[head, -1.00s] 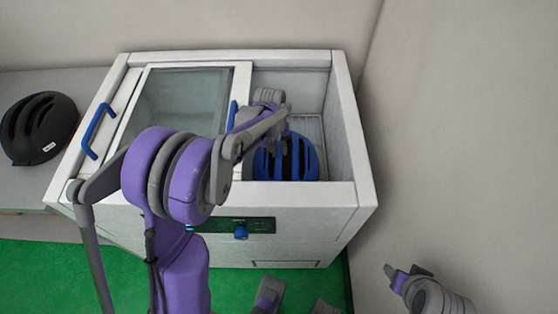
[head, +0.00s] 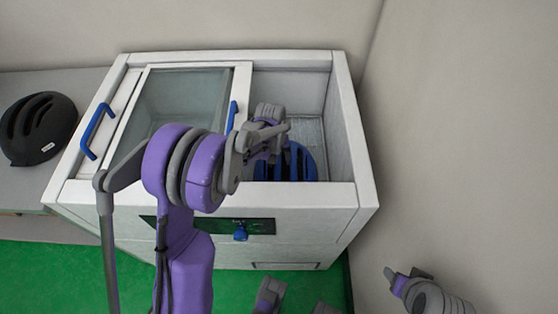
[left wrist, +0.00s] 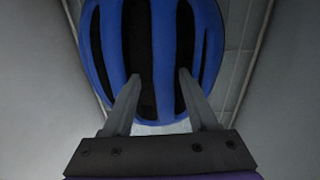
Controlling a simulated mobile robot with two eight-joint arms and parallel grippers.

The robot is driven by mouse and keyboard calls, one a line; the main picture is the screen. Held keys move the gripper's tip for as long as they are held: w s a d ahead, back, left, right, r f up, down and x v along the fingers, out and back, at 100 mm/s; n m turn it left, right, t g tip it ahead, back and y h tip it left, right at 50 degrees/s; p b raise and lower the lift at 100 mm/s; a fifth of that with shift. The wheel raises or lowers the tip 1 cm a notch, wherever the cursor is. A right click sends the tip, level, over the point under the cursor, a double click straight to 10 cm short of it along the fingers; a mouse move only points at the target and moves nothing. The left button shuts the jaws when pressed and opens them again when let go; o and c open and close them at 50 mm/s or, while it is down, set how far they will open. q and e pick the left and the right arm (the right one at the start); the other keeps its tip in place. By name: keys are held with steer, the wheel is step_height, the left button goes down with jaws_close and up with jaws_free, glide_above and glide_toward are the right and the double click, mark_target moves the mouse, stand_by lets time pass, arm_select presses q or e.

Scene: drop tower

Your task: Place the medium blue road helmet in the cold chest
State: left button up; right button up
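The blue road helmet (head: 300,163) with dark vents sits low inside the open right part of the white cold chest (head: 365,195). My left gripper (left wrist: 160,76) is open. In the left wrist view its two fingers stand apart over the near edge of the helmet (left wrist: 108,50), tips in front of the vents with a blue rib between them. I cannot tell whether they touch it. In the head view my left wrist hides part of the helmet. Part of my right arm shows at the lower right; its fingers are not clear.
A glass lid (head: 180,97) with blue handles (head: 97,130) covers the chest's left part. A black helmet (head: 38,127) lies on the grey counter (head: 60,85) at the left. A wall stands close on the chest's right. The floor is green.

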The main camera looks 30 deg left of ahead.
arm_select(q)
step_height(320, 180, up, 12)
steer(key=a+p, duration=0.1)
steer(key=shift+s+p, duration=0.3)
steer(key=shift+s, duration=0.05)
stand_by(0.6)
